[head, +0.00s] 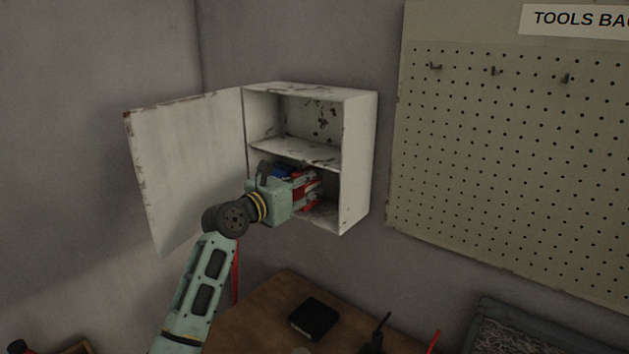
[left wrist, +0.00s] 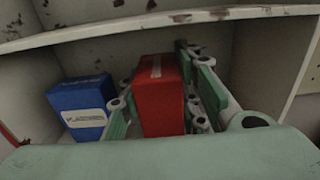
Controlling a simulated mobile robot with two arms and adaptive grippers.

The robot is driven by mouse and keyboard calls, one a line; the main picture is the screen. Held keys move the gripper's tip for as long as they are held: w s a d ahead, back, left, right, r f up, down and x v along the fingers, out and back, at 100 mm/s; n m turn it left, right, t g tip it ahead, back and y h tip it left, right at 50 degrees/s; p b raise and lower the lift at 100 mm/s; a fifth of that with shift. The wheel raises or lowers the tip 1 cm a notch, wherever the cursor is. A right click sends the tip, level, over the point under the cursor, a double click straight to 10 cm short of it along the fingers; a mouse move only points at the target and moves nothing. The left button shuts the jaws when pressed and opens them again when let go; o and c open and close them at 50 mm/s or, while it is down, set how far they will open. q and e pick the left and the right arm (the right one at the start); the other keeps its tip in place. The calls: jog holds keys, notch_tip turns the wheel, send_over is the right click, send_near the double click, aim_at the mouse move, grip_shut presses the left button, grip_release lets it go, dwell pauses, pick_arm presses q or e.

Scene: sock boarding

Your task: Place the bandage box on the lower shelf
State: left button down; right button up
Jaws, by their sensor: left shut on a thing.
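A white, chipped wall cabinet (head: 359,150) stands open, with one shelf board (head: 295,151) dividing it into an upper and a lower compartment. My left gripper (head: 312,188) reaches into the lower compartment and is shut on a red box (left wrist: 160,100). The red box stands upright between the fingers; its front carries no readable words in these views. Its base is hidden, so I cannot tell whether it touches the cabinet floor (head: 322,220). A blue box (left wrist: 82,108) with a white label stands to its left in the same compartment. My right gripper is not in view.
The cabinet door (head: 190,160) is swung open to the left. The upper compartment looks empty. A wooden table (head: 255,320) with a black box (head: 314,318) lies below. A pegboard (head: 510,150) hangs on the wall to the right.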

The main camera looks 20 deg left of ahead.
aim_at(298, 192)
pick_arm(q)
jog(key=x, duration=0.3)
jog(key=shift+d, duration=0.1)
jog(key=shift+w+f+p, duration=0.2)
jog(key=shift+f+p, duration=0.1)
jog(key=shift+f, duration=0.5)
jog(key=shift+s, duration=0.2)
jog(key=c, duration=1.6)
grip_release()
jog(key=shift+f, duration=0.15)
jog(key=shift+c, duration=0.2)
jog(key=o, duration=0.3)
jog(key=shift+o, duration=0.2)
jog(key=b+v, duration=0.1)
jog(key=v, duration=0.9)
jog(key=shift+s+b, duration=0.35)
jog(key=shift+s+a+r, duration=0.25)
jog(key=shift+s+a, duration=0.1)
jog(key=shift+s, duration=0.25)
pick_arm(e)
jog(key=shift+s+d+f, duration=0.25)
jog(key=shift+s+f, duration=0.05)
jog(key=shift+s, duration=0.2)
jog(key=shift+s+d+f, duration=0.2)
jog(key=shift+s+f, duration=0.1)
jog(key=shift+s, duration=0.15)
